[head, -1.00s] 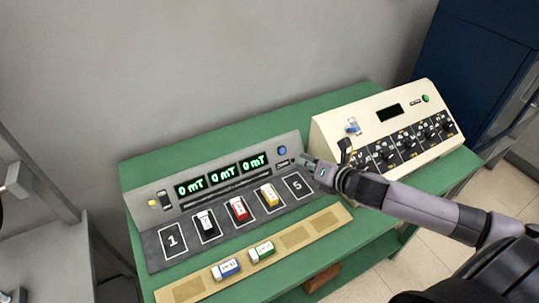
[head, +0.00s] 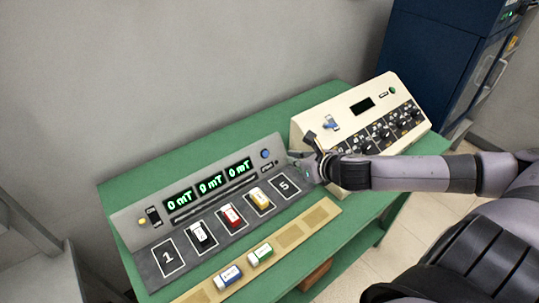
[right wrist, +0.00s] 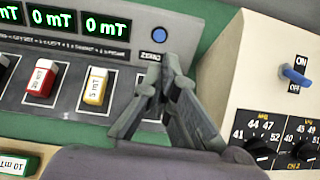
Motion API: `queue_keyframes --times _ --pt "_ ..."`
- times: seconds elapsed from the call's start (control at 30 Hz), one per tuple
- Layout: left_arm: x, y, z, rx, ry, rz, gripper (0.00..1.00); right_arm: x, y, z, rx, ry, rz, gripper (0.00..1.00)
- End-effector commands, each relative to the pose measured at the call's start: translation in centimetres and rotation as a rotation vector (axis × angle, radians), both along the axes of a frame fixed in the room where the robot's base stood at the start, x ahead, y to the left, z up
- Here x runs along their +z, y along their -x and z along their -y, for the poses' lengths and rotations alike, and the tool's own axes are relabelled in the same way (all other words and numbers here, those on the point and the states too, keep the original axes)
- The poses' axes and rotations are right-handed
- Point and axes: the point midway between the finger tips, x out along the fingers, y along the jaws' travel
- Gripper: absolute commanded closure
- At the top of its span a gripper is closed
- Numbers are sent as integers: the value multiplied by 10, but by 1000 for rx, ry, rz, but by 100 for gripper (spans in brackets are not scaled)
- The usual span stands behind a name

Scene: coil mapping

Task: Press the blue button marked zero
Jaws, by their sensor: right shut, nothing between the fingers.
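The blue button (head: 265,154) is a small round knob at the right end of the grey panel (head: 130,220), beside the green displays. It also shows in the right wrist view (right wrist: 159,33), above a small label reading ZERO (right wrist: 152,55). My right gripper (head: 292,157) is shut and empty, just right of the button in the head view. In the right wrist view its fingertips (right wrist: 165,62) lie just below the button and partly cover the label's right side. A gap shows between the tips and the button. My left gripper is not in view.
A cream console (head: 340,98) with a blue switch (right wrist: 295,75) and black knobs stands close on the right. Labelled blocks, such as a yellow one (head: 259,198) and a red one (head: 231,215), sit on the panel. The green table (head: 215,128) is clear behind.

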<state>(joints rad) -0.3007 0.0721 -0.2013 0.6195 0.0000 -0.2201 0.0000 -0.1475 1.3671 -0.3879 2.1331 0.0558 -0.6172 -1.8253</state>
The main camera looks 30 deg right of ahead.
Motion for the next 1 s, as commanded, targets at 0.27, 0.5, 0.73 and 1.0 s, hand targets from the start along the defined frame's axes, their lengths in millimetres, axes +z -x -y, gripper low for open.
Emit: queue_keyframes --times 0.27,0.5,0.73,1.0 --pt "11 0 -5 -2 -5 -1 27 -17 -32 -2 -4 -8 3 100" --pt "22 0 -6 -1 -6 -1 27 -41 -69 -4 -1 -8 2 100" --pt "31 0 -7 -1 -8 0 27 -60 -97 -6 0 -5 -1 100" --pt "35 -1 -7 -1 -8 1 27 -72 -112 -6 2 -4 -1 100"
